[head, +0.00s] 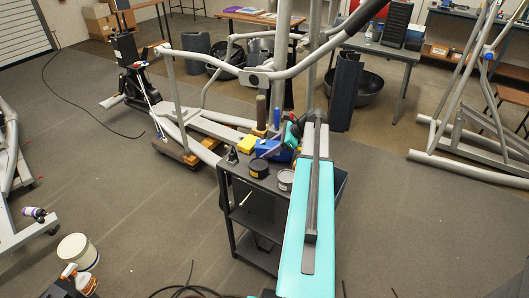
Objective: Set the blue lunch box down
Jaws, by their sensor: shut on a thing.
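The blue lunch box (272,149) is at the far end of the black cart's top (268,187) in the head view. It is small in the picture and partly covered by my dark gripper (287,142). My gripper reaches it from the right and appears shut on it. The fingertips are hard to make out. I cannot tell whether the box's underside touches the cart top.
Grey exercise-machine frames (190,118) stand behind. A white bucket (77,251) stands front left; floor between is open.

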